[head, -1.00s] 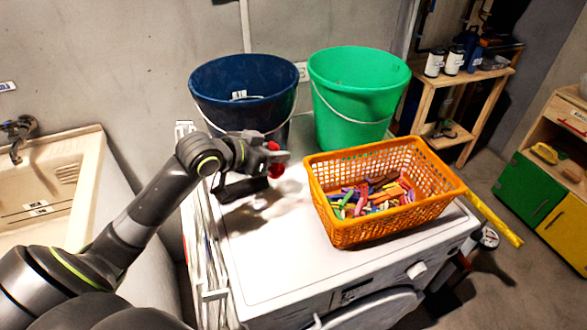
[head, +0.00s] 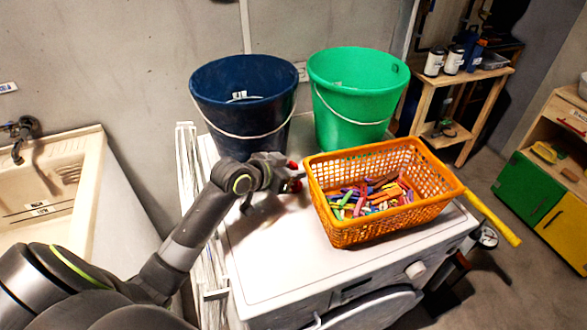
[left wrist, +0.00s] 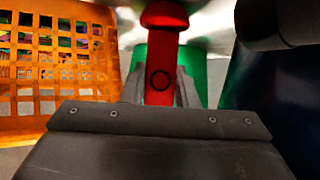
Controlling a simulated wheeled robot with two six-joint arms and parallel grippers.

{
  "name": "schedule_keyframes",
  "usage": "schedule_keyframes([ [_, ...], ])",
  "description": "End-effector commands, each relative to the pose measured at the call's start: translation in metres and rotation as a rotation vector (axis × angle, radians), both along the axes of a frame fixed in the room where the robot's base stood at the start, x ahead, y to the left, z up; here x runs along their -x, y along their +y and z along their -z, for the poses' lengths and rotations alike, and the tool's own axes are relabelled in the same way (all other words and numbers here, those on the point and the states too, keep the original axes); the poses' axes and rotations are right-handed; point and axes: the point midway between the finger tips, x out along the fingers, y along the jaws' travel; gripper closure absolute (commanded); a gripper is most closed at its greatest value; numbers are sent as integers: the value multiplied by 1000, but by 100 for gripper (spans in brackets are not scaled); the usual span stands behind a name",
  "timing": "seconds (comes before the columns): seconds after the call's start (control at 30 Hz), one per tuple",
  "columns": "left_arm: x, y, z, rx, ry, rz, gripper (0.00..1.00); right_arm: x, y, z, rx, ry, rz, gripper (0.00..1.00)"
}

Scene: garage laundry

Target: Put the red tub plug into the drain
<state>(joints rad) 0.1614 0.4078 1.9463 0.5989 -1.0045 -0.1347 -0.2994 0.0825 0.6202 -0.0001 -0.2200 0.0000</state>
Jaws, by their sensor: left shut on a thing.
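The red tub plug (left wrist: 162,70) stands between the two grey fingers of my left gripper (left wrist: 160,92) in the left wrist view, its rounded red end towards the top of the picture. In the head view my left gripper (head: 290,177) is over the white washing machine top, just left of the orange basket. It is shut on the plug, which shows there only as small red patches (head: 297,186). The pale sink (head: 92,165) is at the left edge of the head view. I cannot make out its drain. My right gripper is not in view.
The orange basket (head: 345,233) with several coloured pegs stands right of the gripper. A dark blue bucket (head: 240,105) and a green bucket (head: 355,95) stand behind. The washing machine's white top (head: 270,265) is clear at the front left.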

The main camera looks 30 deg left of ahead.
Motion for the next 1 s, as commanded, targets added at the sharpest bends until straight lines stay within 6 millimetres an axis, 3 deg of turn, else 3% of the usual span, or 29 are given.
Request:
schedule_keyframes([
  [0.23, 0, 0, 3, 1, 0, 0, 96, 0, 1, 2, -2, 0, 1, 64],
  [0.27, 0, 0, 4, 1, 0, 0, 72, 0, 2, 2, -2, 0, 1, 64],
  [0.33, 0, 0, 3, 1, 0, 0, 64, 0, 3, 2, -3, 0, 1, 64],
  [0.67, 0, 0, -2, 0, -1, 0, 64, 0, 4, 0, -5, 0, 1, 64],
  [0.83, 16, 7, -9, -3, -1, 0, 64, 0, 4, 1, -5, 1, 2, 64],
  [1.0, 44, 17, -26, -7, -1, 0, 64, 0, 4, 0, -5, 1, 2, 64],
])
